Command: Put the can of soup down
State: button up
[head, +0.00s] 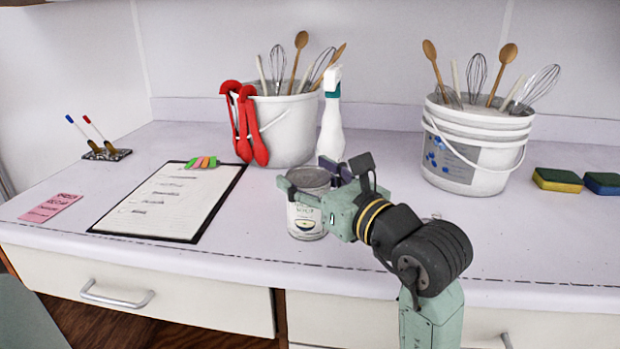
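The can of soup (307,222) is upright near the front edge of the counter, with a grey metal top and a pale label. My gripper (307,174) reaches in from the right, its two fingers on either side of the can's upper part. The near finger crosses the front of the can and hides part of it; the far finger is behind its rim. The fingers look closed on the can. I cannot tell whether its base touches the counter or is slightly above it.
A clipboard (172,200) lies left of the can. Behind stand a white bucket (290,132) with red tongs (243,122) and a spray bottle (332,125). Another bucket (478,150) and sponges (557,180) are at right. A pink note (51,207) and pen holder (106,153) are at left.

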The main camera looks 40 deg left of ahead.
jog(key=o, duration=0.5)
jog(key=shift+c, duration=0.2)
